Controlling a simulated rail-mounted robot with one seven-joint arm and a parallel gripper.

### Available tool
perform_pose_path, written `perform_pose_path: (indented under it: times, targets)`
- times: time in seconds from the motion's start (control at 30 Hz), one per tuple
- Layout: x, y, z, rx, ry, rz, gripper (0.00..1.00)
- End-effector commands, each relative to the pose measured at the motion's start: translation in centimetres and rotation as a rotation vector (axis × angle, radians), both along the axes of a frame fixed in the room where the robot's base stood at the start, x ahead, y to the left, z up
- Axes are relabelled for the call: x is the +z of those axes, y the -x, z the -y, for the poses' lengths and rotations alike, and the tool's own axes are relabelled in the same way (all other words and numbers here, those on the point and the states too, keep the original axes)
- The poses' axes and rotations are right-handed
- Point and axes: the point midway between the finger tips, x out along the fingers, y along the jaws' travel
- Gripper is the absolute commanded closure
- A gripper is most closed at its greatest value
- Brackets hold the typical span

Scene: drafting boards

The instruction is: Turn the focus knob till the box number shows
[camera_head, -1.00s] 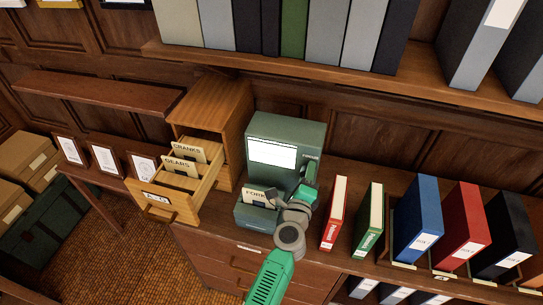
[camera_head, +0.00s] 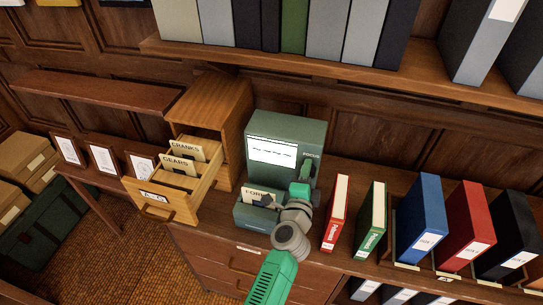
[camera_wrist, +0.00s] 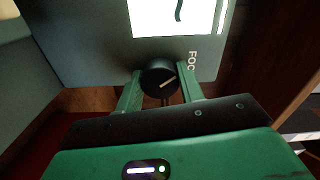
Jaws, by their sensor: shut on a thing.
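The grey-green viewer (camera_head: 257,128) stands on the cabinet, with a lit white screen (camera_head: 272,146). Faint dark marks show across the screen, too small to read. The wrist view shows part of the screen (camera_wrist: 160,18) with one dark curved stroke, cut off by the frame. The black focus knob (camera_wrist: 155,72) has a pale pointer line and sits below the partly seen "FOC" lettering. My gripper (camera_wrist: 159,84) has one finger on each side of the knob and is shut on it. In the head view my gripper (camera_head: 305,178) hides the knob.
A tray with a "FORK..." card (camera_head: 257,198) sits at the viewer's front, beside my wrist. An open wooden drawer (camera_head: 165,205) with index cards juts out at left. Red (camera_head: 335,212) and green (camera_head: 370,220) binders stand close to the right of my arm.

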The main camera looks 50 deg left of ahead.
Motion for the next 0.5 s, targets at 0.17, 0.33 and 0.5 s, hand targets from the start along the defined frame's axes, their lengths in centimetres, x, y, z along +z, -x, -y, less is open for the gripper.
perform_pose_path:
  times: [0.17, 0.33, 0.5]
  targets:
    - [-0.04, 0.02, 0.0, 0.001, -0.001, -0.004, 0.84]
    - [-0.04, 0.02, 0.0, 0.001, -0.003, -0.005, 0.84]
    - [-0.19, 0.01, 0.02, 0.0, 0.021, 0.014, 0.84]
